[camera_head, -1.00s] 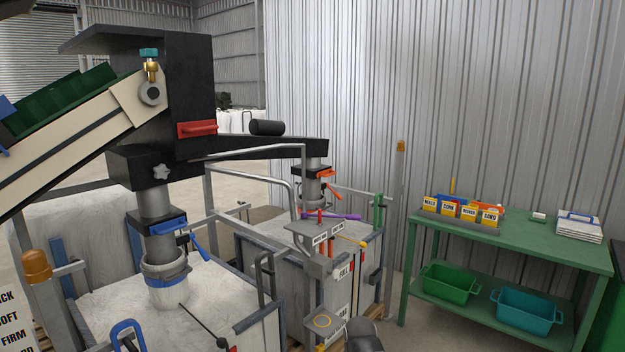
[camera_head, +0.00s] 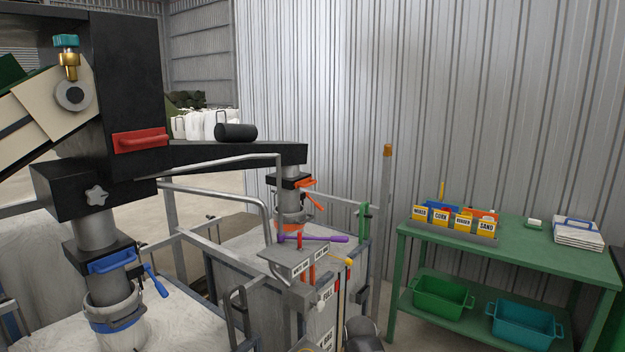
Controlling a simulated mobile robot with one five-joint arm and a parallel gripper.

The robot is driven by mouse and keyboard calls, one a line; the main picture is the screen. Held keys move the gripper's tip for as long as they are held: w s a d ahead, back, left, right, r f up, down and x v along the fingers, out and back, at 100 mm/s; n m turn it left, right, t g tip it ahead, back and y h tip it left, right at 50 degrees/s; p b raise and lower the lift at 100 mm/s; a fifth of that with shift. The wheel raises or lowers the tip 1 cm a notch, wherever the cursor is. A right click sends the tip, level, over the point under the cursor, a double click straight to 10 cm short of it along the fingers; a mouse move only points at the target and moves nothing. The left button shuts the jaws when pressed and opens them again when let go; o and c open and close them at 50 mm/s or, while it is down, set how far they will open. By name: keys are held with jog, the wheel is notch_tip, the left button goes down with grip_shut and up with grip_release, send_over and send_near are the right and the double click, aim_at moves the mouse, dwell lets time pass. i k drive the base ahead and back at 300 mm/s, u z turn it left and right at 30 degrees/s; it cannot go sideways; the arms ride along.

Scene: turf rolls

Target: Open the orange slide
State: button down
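How far the slide is pushed in or out is too small to tell. A dark rounded part at the bottom edge seems to be mine. My gripper's fingers do not show.
A nearer spout with a blue slide (camera_head: 112,262) stands at left. Grey rails (camera_head: 215,165) and a labelled grey panel (camera_head: 295,262) with a purple-handled tool (camera_head: 312,239) stand before the orange slide. A green bench (camera_head: 520,256) with boxes stands at right.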

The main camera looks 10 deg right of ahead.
aim_at(305, 182)
jog(key=u, duration=0.05)
jog(key=i, duration=0.25)
jog(key=u, duration=5.7)
jog(key=i, duration=0.1)
jog(key=z, duration=2.75)
jog(key=k, duration=1.85)
jog(key=z, duration=1.65)
jog(key=i, duration=1.05)
jog(key=u, duration=0.1)
